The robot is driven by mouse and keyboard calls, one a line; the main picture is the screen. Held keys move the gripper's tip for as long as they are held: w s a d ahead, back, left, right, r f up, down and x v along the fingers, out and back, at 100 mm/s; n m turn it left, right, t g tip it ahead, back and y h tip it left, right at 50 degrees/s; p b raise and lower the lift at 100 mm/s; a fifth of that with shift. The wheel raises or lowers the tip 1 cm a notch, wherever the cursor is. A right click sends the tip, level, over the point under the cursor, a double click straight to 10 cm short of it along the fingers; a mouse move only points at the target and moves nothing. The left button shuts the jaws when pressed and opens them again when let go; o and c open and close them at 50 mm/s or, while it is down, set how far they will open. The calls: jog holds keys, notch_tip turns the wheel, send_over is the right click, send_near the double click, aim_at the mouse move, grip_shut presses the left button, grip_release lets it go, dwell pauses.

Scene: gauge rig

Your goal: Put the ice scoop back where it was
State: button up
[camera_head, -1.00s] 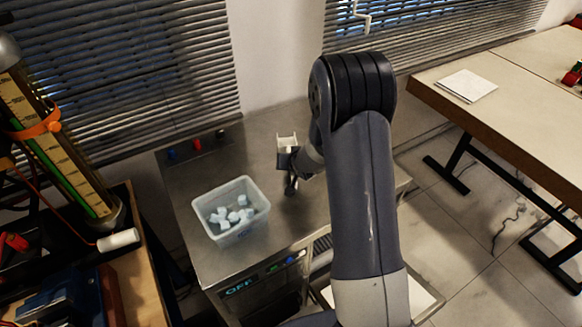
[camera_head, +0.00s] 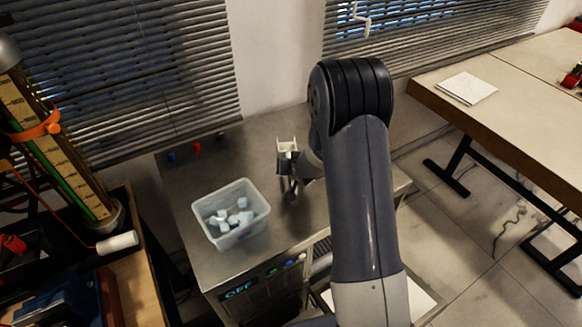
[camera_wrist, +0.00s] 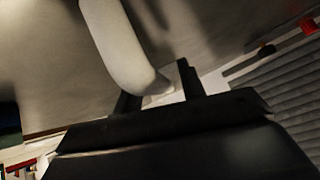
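The white ice scoop (camera_head: 287,146) shows in the head view at my gripper, above the steel counter (camera_head: 250,150). In the wrist view its thick, pale, rounded handle (camera_wrist: 120,45) runs down between the two dark fingers. My gripper (camera_head: 287,164) is shut on the scoop; its fingers also show in the wrist view (camera_wrist: 160,88). The scoop's lower part is partly hidden by the gripper. A translucent bin (camera_head: 213,193) with several pale ice cubes (camera_head: 235,217) stands on the counter, left of and nearer than my gripper.
Small red (camera_head: 195,147) and blue (camera_head: 171,157) items sit at the counter's back edge, by the blinds (camera_head: 120,80). A panel reading OFF (camera_head: 238,290) is on the counter's front. A gauge rig (camera_head: 60,140) stands left; a wooden table (camera_head: 520,90) is right. The counter between bin and back edge is clear.

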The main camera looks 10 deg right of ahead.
jog(key=shift+r, duration=0.3)
jog(key=p+v, duration=0.1)
jog(key=v, duration=1)
jog(key=shift+s+r, duration=0.2)
jog(key=shift+s, duration=0.15)
jog(key=b+x, duration=0.1)
jog(key=x, duration=1.1)
jog(key=shift+w+r, duration=0.1)
jog(key=shift+r, duration=0.6)
jog(key=shift+r+p, duration=0.3)
jog(key=shift+r, duration=0.25)
jog(key=shift+f, duration=0.1)
